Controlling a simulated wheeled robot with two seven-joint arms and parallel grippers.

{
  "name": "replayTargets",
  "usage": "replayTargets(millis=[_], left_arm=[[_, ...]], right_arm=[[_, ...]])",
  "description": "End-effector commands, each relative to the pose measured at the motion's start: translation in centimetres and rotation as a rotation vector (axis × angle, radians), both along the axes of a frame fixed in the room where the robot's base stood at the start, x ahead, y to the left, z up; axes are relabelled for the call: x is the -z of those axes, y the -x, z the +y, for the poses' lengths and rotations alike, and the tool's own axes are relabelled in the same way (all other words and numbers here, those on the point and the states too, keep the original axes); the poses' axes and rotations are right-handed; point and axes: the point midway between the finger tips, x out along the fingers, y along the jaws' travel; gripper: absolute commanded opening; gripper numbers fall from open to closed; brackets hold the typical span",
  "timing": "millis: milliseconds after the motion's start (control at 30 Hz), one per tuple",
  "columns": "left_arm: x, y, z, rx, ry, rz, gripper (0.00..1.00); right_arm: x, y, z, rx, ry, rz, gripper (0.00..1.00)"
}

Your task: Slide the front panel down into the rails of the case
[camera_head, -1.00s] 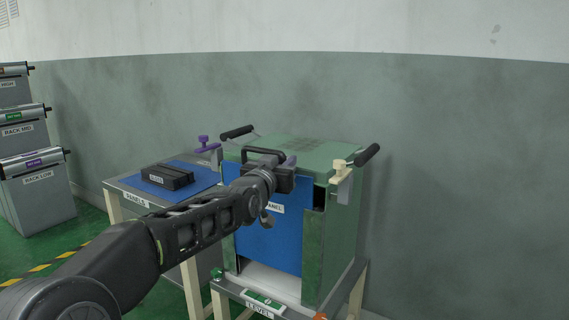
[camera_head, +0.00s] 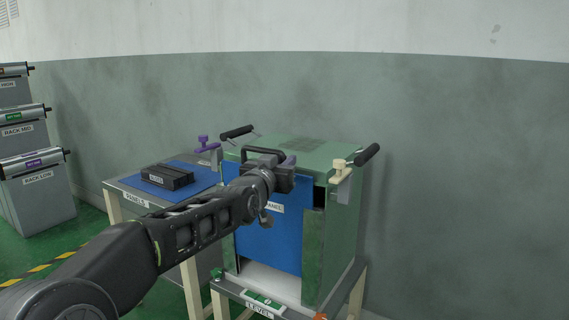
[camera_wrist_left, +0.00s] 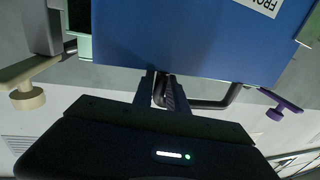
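The blue front panel (camera_head: 268,238) stands upright at the open front of the green case (camera_head: 340,220). A pale strip of the case's inside shows below its bottom edge. The panel's black handle (camera_head: 263,151) rises at its top. My left gripper (camera_head: 284,172) is at the handle. In the left wrist view, the two fingers (camera_wrist_left: 162,88) close around part of the handle (camera_wrist_left: 210,104), beside the blue panel (camera_wrist_left: 185,40). The rails are not clearly visible, and my arm hides part of the panel. My right gripper is not in view.
A cream clamp (camera_head: 342,172) sits at the case's right front corner and a purple one (camera_head: 207,146) at its left. A side table (camera_head: 120,186) with a black block (camera_head: 168,177) on a blue sheet stands left. Racks (camera_head: 40,195) stand far left.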

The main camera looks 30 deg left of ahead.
Motion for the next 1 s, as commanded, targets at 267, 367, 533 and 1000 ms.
replayTargets(millis=[267, 367, 533, 1000], left_arm=[[-0.26, 0.28, -0.03, 0.0, -0.001, -0.006, 0.18], [-0.29, 0.3, -0.02, 0.0, -0.001, -0.006, 0.18], [-0.3, 0.29, -0.01, 0.0, -0.001, -0.006, 0.18], [0.04, 0.28, -0.01, 0.0, -0.001, -0.005, 0.21]], right_arm=[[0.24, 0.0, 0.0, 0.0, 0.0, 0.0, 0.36], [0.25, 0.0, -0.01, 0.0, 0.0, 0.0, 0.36], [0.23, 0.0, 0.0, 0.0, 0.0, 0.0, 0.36], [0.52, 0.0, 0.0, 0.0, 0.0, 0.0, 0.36]])
